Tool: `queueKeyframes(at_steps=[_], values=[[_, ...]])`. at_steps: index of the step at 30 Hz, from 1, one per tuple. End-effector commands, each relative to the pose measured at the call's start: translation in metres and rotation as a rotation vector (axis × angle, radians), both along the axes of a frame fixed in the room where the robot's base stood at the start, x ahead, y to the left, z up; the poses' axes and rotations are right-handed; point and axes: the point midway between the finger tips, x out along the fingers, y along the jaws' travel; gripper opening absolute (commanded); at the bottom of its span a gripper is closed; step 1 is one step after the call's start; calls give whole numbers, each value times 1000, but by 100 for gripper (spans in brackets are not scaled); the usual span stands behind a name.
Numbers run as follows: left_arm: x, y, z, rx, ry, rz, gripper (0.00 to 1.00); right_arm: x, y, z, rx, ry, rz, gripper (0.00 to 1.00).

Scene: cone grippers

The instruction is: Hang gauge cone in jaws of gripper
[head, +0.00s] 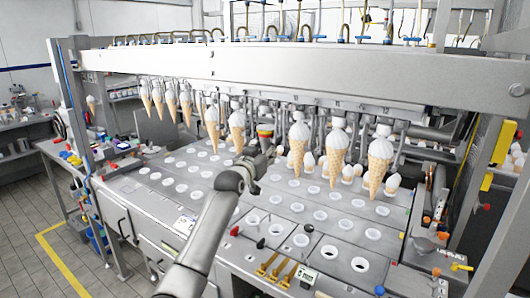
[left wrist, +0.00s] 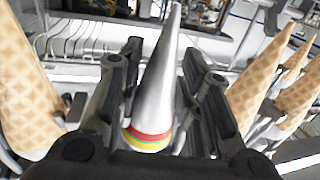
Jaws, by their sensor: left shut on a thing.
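The gauge cone is a smooth silver cone (left wrist: 157,85) with red, yellow and green bands round its wide end. In the left wrist view it stands between the two dark fingers of my left gripper (left wrist: 160,100), which is shut on it. In the head view its banded wide end (head: 265,131) shows at the top, just above my left gripper (head: 262,158). It is in the gap in the row between two hanging wafer cones (head: 237,128) (head: 299,145). The machine's jaws above it are too small to make out. My right gripper is out of view.
Wafer cones with white tops hang in a row under the steel beam (head: 300,65). In the left wrist view wafer cones stand close on the left (left wrist: 28,85) and right (left wrist: 255,85). Below is a steel deck (head: 130,185) with rows of round holes.

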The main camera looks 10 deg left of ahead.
Motion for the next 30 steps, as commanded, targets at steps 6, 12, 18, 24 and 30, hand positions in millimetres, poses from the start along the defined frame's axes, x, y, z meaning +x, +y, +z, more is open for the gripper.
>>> queueKeyframes(at_steps=[6,12,18,24,30], values=[[0,0,-2,0,0,0,16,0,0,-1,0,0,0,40],[0,0,-4,0,0,0,16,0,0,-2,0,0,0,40],[0,0,-6,0,0,0,16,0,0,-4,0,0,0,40],[0,0,-7,0,0,0,52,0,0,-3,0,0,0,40],[0,0,-7,0,0,0,58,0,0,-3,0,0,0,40]])
